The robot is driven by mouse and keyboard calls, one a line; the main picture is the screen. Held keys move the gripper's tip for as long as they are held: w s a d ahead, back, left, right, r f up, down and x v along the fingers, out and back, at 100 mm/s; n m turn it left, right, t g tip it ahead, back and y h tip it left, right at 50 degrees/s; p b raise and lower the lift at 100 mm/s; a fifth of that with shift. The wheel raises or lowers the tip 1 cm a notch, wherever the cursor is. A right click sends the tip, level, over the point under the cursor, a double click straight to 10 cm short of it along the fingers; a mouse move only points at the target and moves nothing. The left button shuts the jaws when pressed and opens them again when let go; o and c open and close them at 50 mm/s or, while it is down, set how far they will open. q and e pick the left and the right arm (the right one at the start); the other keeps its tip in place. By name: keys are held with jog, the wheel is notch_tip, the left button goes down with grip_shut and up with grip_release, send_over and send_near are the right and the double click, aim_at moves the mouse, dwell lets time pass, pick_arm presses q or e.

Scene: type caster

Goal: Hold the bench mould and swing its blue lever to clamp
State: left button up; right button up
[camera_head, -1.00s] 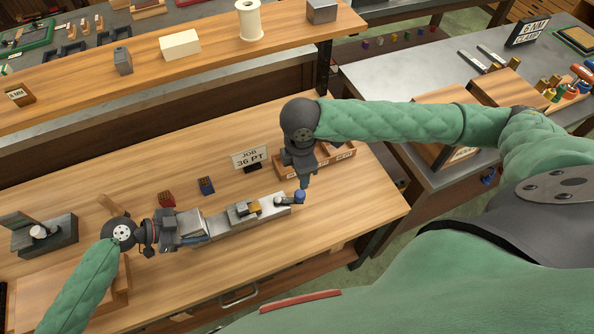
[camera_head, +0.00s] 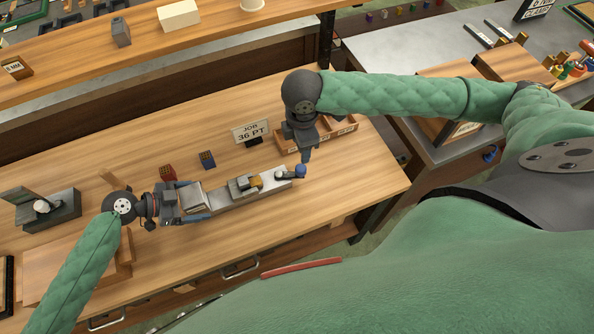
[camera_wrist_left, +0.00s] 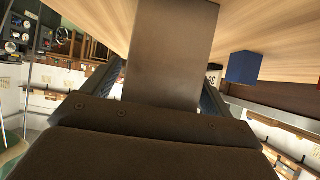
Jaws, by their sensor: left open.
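The bench mould (camera_head: 225,198) is a long grey metal body on the wooden bench, with a brass-coloured part near its middle. Its blue lever knob (camera_head: 300,170) is at the right end. My left gripper (camera_head: 196,200) is open around the mould's left end, one finger on each side. In the left wrist view the grey mould end (camera_wrist_left: 172,50) lies between the two dark fingers; contact cannot be told. My right gripper (camera_head: 305,158) points down with its tip at the blue knob; its fingers are too small to tell open from shut.
A red block (camera_head: 167,173) and a blue block (camera_head: 207,159) stand behind the mould. A job sign (camera_head: 250,132) and a divided wooden tray (camera_head: 340,130) are further back. A grey device (camera_head: 48,208) sits at the left.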

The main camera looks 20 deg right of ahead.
pick_arm(q)
jog(key=v, duration=1.1)
jog(key=shift+a, duration=0.3)
jog(key=shift+r, duration=0.1)
